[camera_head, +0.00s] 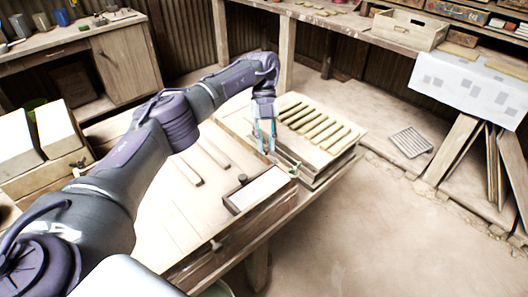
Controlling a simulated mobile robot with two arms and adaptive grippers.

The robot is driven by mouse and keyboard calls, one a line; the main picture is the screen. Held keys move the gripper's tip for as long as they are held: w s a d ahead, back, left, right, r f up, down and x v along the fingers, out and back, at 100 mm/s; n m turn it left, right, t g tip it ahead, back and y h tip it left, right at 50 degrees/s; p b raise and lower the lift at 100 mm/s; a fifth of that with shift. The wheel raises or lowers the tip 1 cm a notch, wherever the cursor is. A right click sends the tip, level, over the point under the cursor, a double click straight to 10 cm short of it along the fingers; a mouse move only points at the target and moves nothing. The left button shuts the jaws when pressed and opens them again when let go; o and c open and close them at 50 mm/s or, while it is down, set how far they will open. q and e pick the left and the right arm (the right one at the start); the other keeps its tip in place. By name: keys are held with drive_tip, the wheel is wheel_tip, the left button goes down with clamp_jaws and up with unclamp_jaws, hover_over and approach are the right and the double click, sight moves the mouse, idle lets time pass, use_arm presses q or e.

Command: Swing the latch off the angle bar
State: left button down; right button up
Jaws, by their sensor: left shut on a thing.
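My left gripper (267,148) reaches down from above at the far right end of the wooden press on the bench. It is shut on a small part there, which looks like the latch; the fingers mostly hide it. A pale rectangular panel (258,190) in a dark frame lies just in front of the gripper, with a dark knob (242,179) at its left corner. The angle bar is too small to tell apart from the frame edges beside the fingers. My right gripper is not in view.
A slatted wooden rack (318,128) stands right beside the gripper, on its right. Two loose wooden strips (188,171) lie on the bench to the left. A wooden crate (409,29) stands on the back shelf. The floor at the right front is clear.

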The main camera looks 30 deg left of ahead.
use_arm(q)
drive_tip(key=shift+w+d+m+y+b, duration=0.15)
drive_tip(key=shift+w+m+y+b, duration=0.25)
drive_tip(key=shift+m+b, duration=0.55)
drive_tip(key=c, duration=1.1)
unclamp_jaws()
drive_tip(key=shift+o, duration=0.2)
wheel_tip(320, 180, up, 10)
